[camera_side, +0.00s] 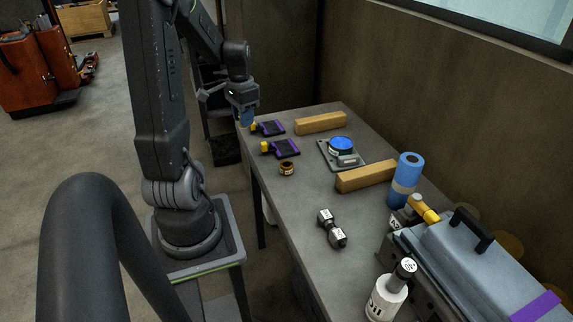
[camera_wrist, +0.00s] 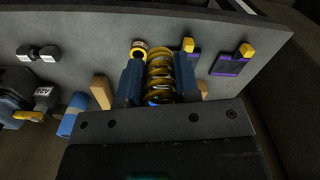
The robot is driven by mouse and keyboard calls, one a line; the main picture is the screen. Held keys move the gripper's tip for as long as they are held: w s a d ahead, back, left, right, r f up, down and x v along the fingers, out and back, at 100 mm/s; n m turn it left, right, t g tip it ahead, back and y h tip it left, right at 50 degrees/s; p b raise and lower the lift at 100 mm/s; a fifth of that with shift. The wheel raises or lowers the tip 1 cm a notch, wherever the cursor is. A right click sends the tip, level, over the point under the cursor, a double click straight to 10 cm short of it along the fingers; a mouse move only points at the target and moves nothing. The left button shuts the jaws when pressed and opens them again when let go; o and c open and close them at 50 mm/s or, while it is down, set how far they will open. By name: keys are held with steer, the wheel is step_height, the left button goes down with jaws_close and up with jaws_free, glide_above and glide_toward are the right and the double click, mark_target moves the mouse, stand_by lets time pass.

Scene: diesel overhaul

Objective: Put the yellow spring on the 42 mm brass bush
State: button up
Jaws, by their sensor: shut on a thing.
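The yellow spring (camera_wrist: 161,75) is between the two blue fingers of my gripper (camera_wrist: 159,62) in the wrist view, with its coils clearly showing. In the side view my gripper (camera_side: 246,117) is above the far left end of the table, and I cannot make out the spring there. The brass bush (camera_side: 287,168) is a short ring on the table near its left edge, apart from my gripper. In the wrist view the bush (camera_wrist: 139,48) shows just beyond the left fingertip, partly hidden.
Two purple-black pads with yellow blocks (camera_side: 280,148) lie near the gripper. A plate with a blue disc (camera_side: 341,146) and two wooden blocks (camera_side: 320,123) are to the right. A black double-ended part (camera_side: 331,228), blue roll (camera_side: 405,180) and white bottle (camera_side: 386,298) are nearer.

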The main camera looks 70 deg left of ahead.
steer(key=shift+w+f, duration=0.2)
steer(key=shift+f, duration=0.9)
glide_above(287, 164)
steer(key=f, duration=0.7)
steer(key=shift+s, duration=0.2)
steer(key=shift+w+d+f, duration=0.1)
steer(key=shift+f, duration=1.9)
steer(key=shift+f, duration=0.1)
steer(key=o, duration=0.9)
